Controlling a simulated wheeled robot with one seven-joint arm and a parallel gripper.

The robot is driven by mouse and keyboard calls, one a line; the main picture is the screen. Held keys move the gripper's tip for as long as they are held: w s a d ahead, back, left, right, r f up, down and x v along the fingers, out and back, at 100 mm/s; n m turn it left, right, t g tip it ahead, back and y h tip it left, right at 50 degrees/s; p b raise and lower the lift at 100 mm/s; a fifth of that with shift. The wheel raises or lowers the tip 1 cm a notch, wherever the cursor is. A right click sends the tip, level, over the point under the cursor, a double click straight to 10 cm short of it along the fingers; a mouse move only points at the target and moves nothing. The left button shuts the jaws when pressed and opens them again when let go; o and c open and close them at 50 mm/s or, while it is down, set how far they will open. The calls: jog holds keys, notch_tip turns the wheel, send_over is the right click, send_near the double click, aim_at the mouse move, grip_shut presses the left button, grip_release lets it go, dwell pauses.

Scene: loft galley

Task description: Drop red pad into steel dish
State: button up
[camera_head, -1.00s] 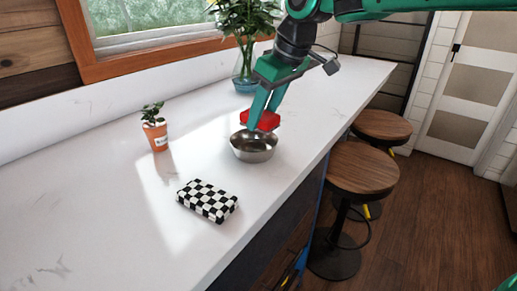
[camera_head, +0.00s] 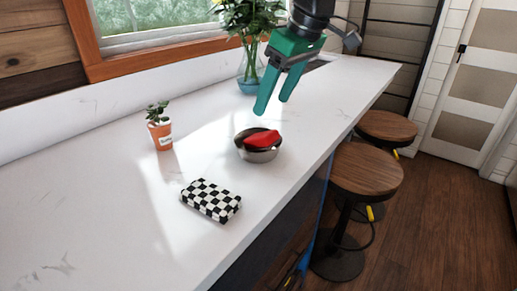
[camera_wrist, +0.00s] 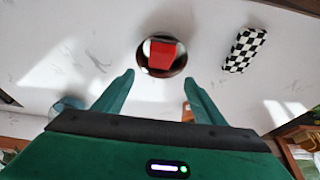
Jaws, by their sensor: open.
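The red pad (camera_head: 262,139) lies in the steel dish (camera_head: 259,156), tilted, with one part near the rim. In the wrist view the red pad (camera_wrist: 162,54) also shows inside the round dish (camera_wrist: 147,68). The dish stands on the white counter. My gripper (camera_head: 271,107) is open and empty, above the dish and apart from both dish and pad. Its two green fingers (camera_wrist: 157,83) are spread wide in the wrist view.
A black-and-white checkered block (camera_head: 211,200) lies on the counter in front of the dish. A small potted plant (camera_head: 160,131) stands to the left, and a glass vase with flowers (camera_head: 250,70) stands behind. Wooden stools (camera_head: 366,172) stand along the counter's right edge.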

jog(key=v, duration=0.5)
jog(key=shift+d+r, duration=0.15)
jog(key=shift+r, duration=0.2)
jog(key=s+d+f+m+h, duration=0.1)
jog(key=s+d+f+m, duration=0.15)
jog(key=d+f, duration=0.4)
jog(key=s+d+f+m, duration=0.2)
jog(key=d+f+m, duration=0.15)
jog(key=d, duration=0.55)
jog(key=s+d+f+m+h, duration=0.1)
jog(key=s+d+f+m, duration=0.25)
jog(key=d, duration=0.45)
jog(key=s+d+f+m+g, duration=0.1)
jog(key=s+d+f+m, duration=0.2)
jog(key=s, duration=0.6)
jog(key=s+d+f+m+g+h, duration=0.1)
jog(key=s+d+f+m, duration=0.3)
jog(key=s+d+f, duration=0.4)
notch_tip(320, 180, down, 2)
jog(key=shift+s+f+g, duration=0.1)
jog(key=shift+s+g, duration=0.25)
jog(key=shift+g, duration=0.15)
jog(key=shift+d, duration=0.15)
